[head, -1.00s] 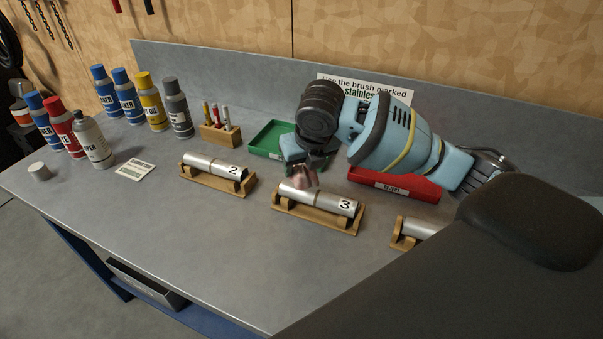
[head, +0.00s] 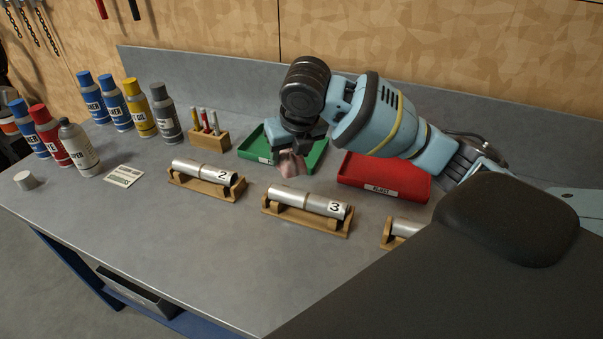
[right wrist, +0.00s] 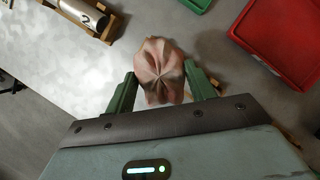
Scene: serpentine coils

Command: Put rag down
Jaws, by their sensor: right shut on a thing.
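A crumpled pinkish-brown rag (head: 291,163) hangs from my right gripper (head: 292,148) in the head view. In the right wrist view the rag (right wrist: 161,72) sits between the two green fingers of my right gripper (right wrist: 162,88), which is shut on it. In the head view the rag is in front of the green tray (head: 314,159), above and behind the tube marked 3 (head: 310,199). I cannot tell exactly how high it is above the bench. My left gripper is not in view.
A red tray (head: 385,177) lies right of the green tray. The tube marked 2 (head: 205,172) rests on a wooden cradle to the left. Several spray cans (head: 140,105) and a brush block (head: 209,138) stand at the back left. The bench (head: 170,235) is clear at the front left.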

